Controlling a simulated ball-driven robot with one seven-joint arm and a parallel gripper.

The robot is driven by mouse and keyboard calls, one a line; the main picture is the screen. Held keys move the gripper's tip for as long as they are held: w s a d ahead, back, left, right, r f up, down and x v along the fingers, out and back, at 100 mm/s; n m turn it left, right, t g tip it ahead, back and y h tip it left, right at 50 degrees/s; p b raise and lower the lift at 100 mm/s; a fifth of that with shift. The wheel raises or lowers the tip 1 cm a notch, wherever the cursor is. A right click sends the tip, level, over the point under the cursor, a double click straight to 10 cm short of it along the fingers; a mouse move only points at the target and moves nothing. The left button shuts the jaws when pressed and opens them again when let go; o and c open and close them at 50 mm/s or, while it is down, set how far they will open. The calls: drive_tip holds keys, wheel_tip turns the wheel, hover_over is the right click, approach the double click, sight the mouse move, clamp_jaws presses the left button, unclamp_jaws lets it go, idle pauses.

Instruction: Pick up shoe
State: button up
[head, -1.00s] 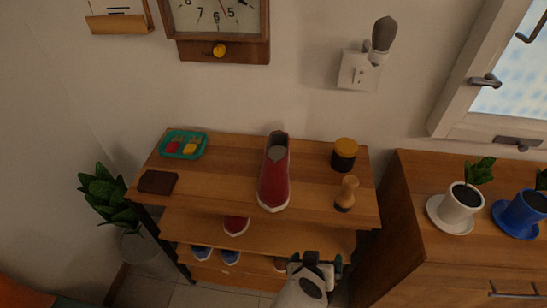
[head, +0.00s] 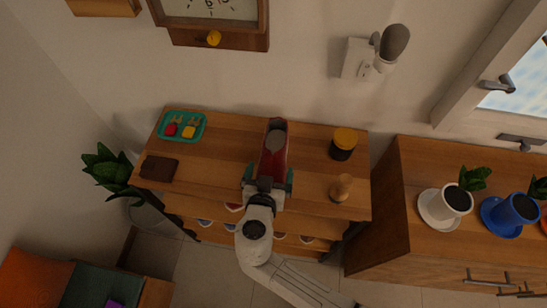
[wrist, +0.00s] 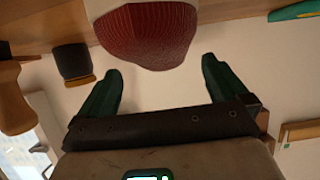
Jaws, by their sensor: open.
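A red shoe (head: 272,150) with a pale sole stands on the top of the wooden shelf (head: 222,150) in the head view. My gripper (head: 267,184) is at the near end of the shoe, its open fingers to either side of that end. In the wrist view the red toe and pale sole edge of the shoe (wrist: 150,30) show just beyond and between the green fingertips of my gripper (wrist: 158,78). The gap between the fingers is empty. My gripper hides the shoe's near end in the head view.
A jar with a yellow lid (head: 343,144) and a wooden brush (head: 341,187) stand right of the shoe. A teal tray (head: 182,127) and a brown wallet-like item (head: 159,168) lie to the left. More shoes (head: 204,222) sit on lower shelves. A wall clock (head: 212,12) hangs behind.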

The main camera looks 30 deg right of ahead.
sight(271, 166)
drive_tip(key=p+x, duration=0.2)
drive_tip(key=x, duration=0.3)
drive_tip(key=shift+w+d+f, duration=0.1)
drive_tip(key=shift+w+f, duration=0.1)
drive_tip(key=c, duration=1)
